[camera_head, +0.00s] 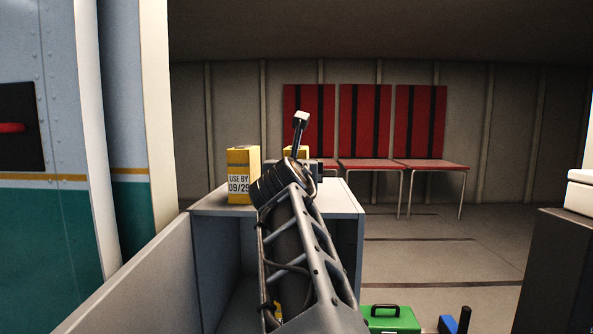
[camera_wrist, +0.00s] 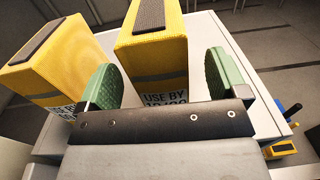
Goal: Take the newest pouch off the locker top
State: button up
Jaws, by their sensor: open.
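Two yellow pouches with dark top strips stand on the grey locker top (camera_head: 335,200). The left pouch (camera_head: 240,160) reads "USE BY 09/29" in the head view; it also shows in the wrist view (camera_wrist: 45,62), its label partly covered. The other pouch (camera_head: 296,152) is mostly behind my arm in the head view. In the wrist view this pouch (camera_wrist: 155,40) lies between and ahead of my green fingertips; its label reads "USE BY", with the date cut off by my gripper. My gripper (camera_wrist: 161,80) is open, with nothing held.
The locker's door stands open at the left, beside a teal and white wall (camera_head: 45,240). A green case (camera_head: 390,319) and a blue object (camera_head: 448,324) are low at the right. Red seats (camera_head: 365,163) line the back wall. A dark cabinet (camera_head: 555,265) is at far right.

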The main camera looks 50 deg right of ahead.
jog(key=shift+x, duration=1.6)
jog(key=shift+c, duration=0.4)
jog(key=c, duration=1.2)
jog(key=shift+r, duration=0.1)
jog(key=shift+c, duration=0.4)
jog(key=shift+r+p, duration=0.1)
jog(key=shift+p, duration=0.2)
